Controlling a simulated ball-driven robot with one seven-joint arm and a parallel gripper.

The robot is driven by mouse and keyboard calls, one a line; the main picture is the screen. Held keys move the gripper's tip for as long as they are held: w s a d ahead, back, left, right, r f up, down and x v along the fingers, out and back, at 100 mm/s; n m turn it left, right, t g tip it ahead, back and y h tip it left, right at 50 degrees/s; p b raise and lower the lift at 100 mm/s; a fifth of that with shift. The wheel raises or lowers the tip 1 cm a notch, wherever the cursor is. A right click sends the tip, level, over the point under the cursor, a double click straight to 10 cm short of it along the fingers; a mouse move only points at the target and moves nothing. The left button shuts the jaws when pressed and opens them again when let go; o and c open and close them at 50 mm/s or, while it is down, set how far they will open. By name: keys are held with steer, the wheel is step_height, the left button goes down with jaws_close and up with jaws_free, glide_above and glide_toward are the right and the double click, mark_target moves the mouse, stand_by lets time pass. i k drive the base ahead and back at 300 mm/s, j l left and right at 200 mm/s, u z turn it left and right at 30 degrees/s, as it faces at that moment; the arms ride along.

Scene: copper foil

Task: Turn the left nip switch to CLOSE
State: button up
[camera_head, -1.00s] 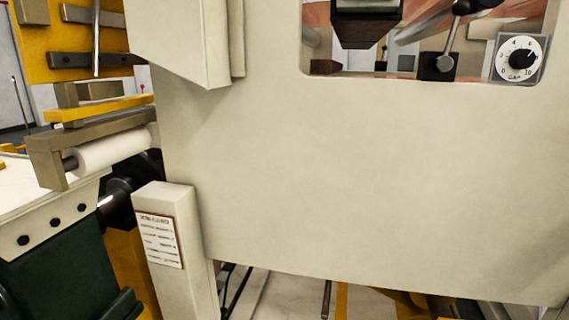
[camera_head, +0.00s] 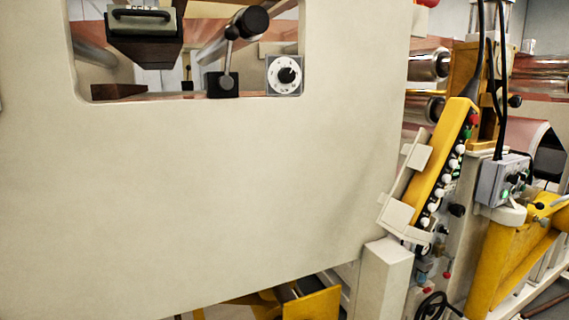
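No switch that I can read as the left nip switch or its CLOSE mark is legible. A yellow control panel (camera_head: 440,170) with a row of white, green, red and black buttons or knobs is tilted at the right of the cream machine wall. A grey control box (camera_head: 502,180) with green lights and small dark knobs stands to its right. Labels on both are too small to read. A round white GAP dial (camera_head: 286,75) with a black knob and a black ball-ended lever (camera_head: 230,60) sit in the window of the wall. My gripper is not in view.
The large cream machine wall (camera_head: 200,190) fills the left and middle. Metal rollers (camera_head: 428,67) and copper foil (camera_head: 537,90) are at the upper right. A yellow frame (camera_head: 510,255) stands at the lower right. A cream post (camera_head: 382,280) rises below the panel.

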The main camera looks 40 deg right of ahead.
mark_target(513, 179)
steer(key=k+l, duration=0.15)
steer(key=l, duration=0.65)
steer(key=k+l+u, duration=0.1)
steer(key=l, duration=0.7)
steer(key=k+l, duration=0.3)
steer(key=l, duration=0.45)
steer(key=k+l+u, duration=0.15)
steer(key=l, duration=0.65)
steer(key=k+l, duration=0.3)
steer(key=l, duration=0.5)
steer(key=k+l+u, duration=0.1)
steer(key=l, duration=0.65)
steer(key=k+l, duration=0.4)
steer(key=l, duration=0.3)
steer(key=k+l+u, duration=0.1)
steer(key=k+l, duration=0.15)
steer(key=l, duration=0.5)
